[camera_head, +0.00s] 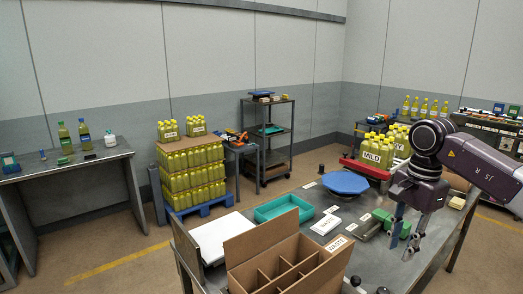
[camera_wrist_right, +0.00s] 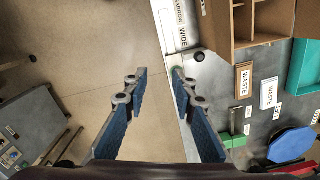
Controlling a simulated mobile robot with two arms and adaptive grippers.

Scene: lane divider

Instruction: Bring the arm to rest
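My right arm (camera_head: 480,165) comes in from the right in the head view. Its gripper (camera_head: 403,240) points down over the right part of the metal worktable (camera_head: 375,265), near the green block. In the right wrist view the two blue-padded fingers (camera_wrist_right: 158,88) stand well apart with nothing between them. Below them in that view are bare floor and the table's edge. The fingers hide part of the tabletop. My left gripper does not show.
On the table are a divided cardboard box (camera_head: 290,262), a teal tray (camera_head: 283,208), a blue octagonal piece (camera_head: 346,182), a green block (camera_head: 383,217) and label plates (camera_head: 325,224). Yellow bottles (camera_head: 376,152) stand behind the arm. Open floor (camera_head: 130,250) lies left of the table.

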